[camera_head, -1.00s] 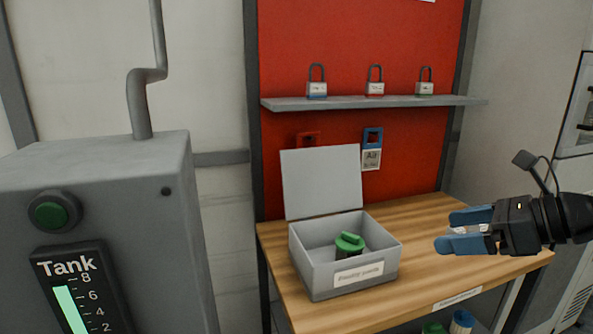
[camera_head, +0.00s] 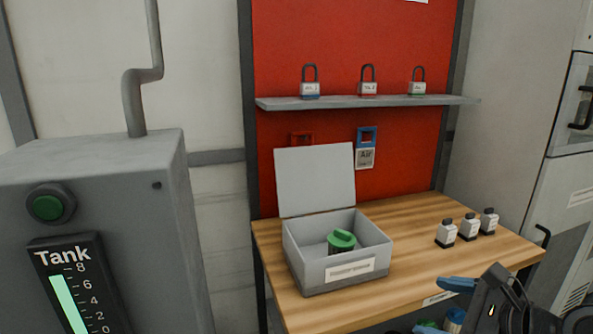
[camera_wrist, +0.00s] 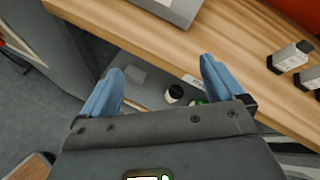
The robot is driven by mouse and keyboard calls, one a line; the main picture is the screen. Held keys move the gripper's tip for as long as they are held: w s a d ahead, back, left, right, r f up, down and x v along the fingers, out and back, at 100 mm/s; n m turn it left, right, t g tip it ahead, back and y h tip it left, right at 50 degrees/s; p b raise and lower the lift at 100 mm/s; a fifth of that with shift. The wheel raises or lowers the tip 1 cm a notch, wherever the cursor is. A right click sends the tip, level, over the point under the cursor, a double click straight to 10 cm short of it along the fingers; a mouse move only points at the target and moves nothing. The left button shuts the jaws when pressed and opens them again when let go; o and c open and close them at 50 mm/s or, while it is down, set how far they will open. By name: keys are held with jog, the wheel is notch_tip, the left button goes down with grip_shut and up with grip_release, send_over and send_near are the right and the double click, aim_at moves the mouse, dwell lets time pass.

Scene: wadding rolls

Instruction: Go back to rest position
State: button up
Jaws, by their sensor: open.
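My gripper (camera_head: 445,305) is at the lower right of the head view, in front of the table's front edge. Its blue fingers are spread and nothing is between them. In the wrist view my gripper (camera_wrist: 162,85) shows both blue fingers wide apart over the table's front edge and a lower shelf. The wooden table (camera_head: 415,270) stands against a red board. Part of my gripper is cut off by the bottom of the head view.
An open grey box (camera_head: 305,277) holding a green-topped item (camera_head: 342,241) stands on the table. Three small white bottles, one here (camera_head: 446,234), stand at the right. Three padlocks sit on the shelf (camera_head: 370,102). A grey tank cabinet (camera_head: 130,210) is at the left.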

jog(key=s+a+f+n+t+h, duration=0.1)
jog(key=s+f+n+h, duration=0.35)
jog(key=s, duration=0.65)
jog(key=s+a+f+n+t+h, duration=0.1)
jog(key=s+f+n, duration=0.4)
jog(key=s+f, duration=0.4)
jog(key=s+r+n+t, duration=0.1)
jog(key=s+r+n, duration=0.3)
jog(key=s, duration=0.3)
jog(key=s+r+n+h, duration=0.1)
jog(key=s+r+n, duration=0.3)
jog(key=s, duration=0.3)
jog(key=s+a+r+n+t, duration=0.1)
jog(key=s+r+n, duration=0.3)
jog(key=s+n, duration=0.2)
jog(key=shift+s+t, duration=0.3)
jog(key=shift+s, duration=0.5)
